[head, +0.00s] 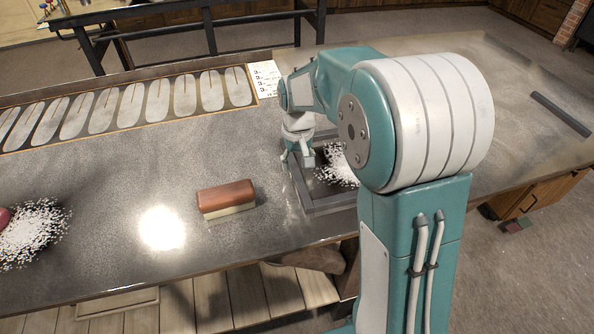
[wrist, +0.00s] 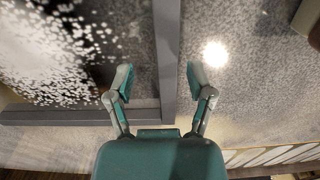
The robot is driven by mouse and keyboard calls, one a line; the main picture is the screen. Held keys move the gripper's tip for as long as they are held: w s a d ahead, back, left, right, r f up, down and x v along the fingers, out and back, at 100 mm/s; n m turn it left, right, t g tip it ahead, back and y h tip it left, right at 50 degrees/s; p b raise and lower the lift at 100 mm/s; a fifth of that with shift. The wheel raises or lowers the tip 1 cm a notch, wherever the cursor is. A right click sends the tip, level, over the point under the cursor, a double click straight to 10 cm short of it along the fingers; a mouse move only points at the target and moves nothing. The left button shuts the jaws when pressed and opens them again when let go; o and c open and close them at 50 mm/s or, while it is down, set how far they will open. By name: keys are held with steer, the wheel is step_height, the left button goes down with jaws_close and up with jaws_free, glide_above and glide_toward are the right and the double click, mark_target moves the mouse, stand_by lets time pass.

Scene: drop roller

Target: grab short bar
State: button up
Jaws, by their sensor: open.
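Grey bars form a frame around white flakes on the counter. Its left bar (head: 301,187) and front bar (head: 330,203) show in the head view. In the wrist view one bar (wrist: 166,60) runs between my spread fingertips, and another bar (wrist: 60,116) meets it at a corner. My gripper (wrist: 161,78) is open and empty, above the bar. In the head view my gripper (head: 300,161) hangs over the frame's left side. A separate dark bar (head: 560,113) lies far right. I cannot tell for sure which is the short bar. My arm hides the frame's right part.
A red-brown block with a pale base (head: 226,198) lies left of the frame. White flakes (head: 335,168) lie inside it; another flake pile (head: 32,232) lies far left. A panel with pale oval shapes (head: 130,106) runs along the back. The counter between is clear.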

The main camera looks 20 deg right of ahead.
steer(key=shift+a+f, duration=0.2)
steer(key=shift+f, duration=0.7)
steer(key=shift+a, duration=0.35)
steer(key=c, duration=0.8)
steer(key=shift+d, duration=0.25)
jaws_close()
